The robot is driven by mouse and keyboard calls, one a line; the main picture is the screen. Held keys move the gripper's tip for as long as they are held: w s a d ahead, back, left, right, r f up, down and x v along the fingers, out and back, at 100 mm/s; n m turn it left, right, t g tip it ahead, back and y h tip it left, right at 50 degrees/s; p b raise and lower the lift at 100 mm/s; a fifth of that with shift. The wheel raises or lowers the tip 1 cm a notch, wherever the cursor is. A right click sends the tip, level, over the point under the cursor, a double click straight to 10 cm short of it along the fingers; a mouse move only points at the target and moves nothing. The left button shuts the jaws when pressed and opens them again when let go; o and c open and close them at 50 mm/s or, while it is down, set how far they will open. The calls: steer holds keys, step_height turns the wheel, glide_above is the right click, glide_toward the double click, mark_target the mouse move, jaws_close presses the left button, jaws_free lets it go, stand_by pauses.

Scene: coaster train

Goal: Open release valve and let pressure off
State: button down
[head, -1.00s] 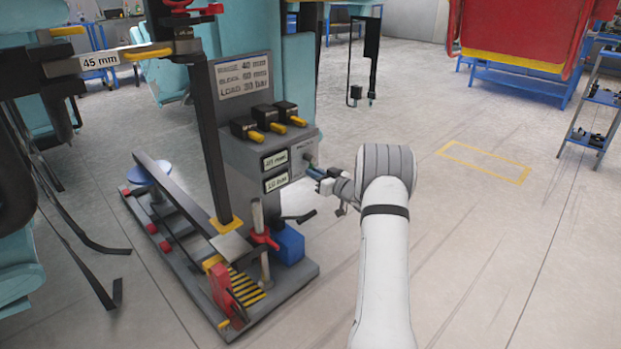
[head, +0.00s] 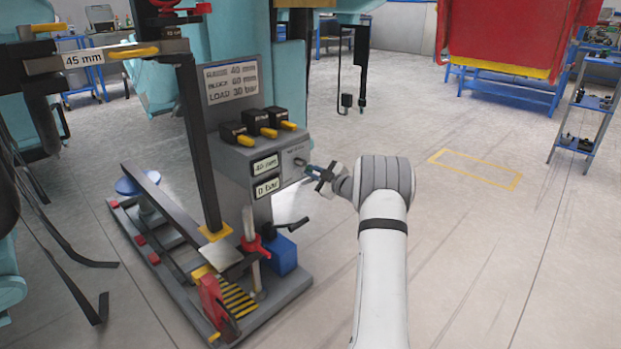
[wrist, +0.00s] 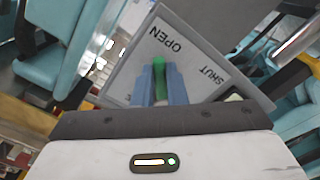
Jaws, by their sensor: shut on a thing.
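The release valve's green lever (wrist: 159,64) is between the blue fingers of my gripper (wrist: 162,82) in the wrist view, beside the word OPEN on its grey plate (wrist: 195,38). The word SHUT is farther right on the plate. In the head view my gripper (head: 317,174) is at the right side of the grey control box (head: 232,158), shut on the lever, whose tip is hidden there. The lower display (head: 267,187) on the box reads 0 bar. The upper display (head: 265,165) seems to read 40 mm.
Several black switches with yellow levers (head: 263,123) top the box. Below are a red-handled jack (head: 256,245), a blue block (head: 284,254) and a striped base plate (head: 238,300). Open floor (head: 480,250) lies to the right, with a yellow-outlined rectangle (head: 475,168).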

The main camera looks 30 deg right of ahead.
steer(key=shift+r+n, duration=0.2)
steer(key=shift+n, duration=0.3)
steer(key=c, duration=1.7)
jaws_free()
steer(key=shift+r, duration=0.1)
steer(key=shift+o, duration=1.2)
steer(key=shift+s, duration=0.1)
steer(key=p+v, duration=0.2)
steer(key=v, duration=0.5)
steer(key=shift+s+d, duration=0.2)
steer(key=shift+s, duration=0.1)
